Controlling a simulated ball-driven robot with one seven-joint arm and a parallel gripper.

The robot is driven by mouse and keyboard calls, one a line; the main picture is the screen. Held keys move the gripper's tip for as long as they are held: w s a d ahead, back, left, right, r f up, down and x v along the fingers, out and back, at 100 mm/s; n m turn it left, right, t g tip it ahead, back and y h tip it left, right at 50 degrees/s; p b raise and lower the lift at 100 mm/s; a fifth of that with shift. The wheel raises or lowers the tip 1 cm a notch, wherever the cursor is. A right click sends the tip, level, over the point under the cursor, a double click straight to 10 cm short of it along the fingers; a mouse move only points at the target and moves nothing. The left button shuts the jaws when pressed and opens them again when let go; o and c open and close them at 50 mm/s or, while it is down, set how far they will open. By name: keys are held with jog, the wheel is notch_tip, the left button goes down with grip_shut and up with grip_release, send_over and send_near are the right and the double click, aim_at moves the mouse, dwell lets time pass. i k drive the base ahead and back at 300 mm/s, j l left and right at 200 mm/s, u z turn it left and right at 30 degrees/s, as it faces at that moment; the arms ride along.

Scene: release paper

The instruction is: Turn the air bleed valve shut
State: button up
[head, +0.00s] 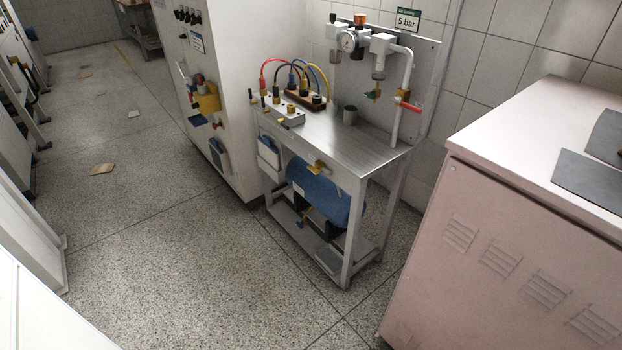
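A steel bench (345,135) stands right of the middle, with an air panel (425,70) behind it. A valve with a red handle (409,105) sits on a white pipe (403,75); the handle sticks out to the right, across the pipe. I cannot tell which of these is the air bleed valve. My gripper is not in view.
A pinkish cabinet (500,240) stands close on the right, a tall white cabinet (225,90) left of the bench. Speckled floor (190,270) is open in front of the bench. A cardboard scrap (102,169) and other bits lie on the floor further left.

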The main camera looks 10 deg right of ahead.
aim_at(315, 169)
jog(key=i+j+z, duration=0.15)
jog(key=i+j+u, duration=0.1)
jog(key=i, duration=0.45)
jog(key=i+j+u, duration=0.1)
jog(key=i+j, duration=0.15)
jog(key=i, duration=0.3)
jog(key=i+j+u, duration=0.15)
jog(key=i, duration=0.45)
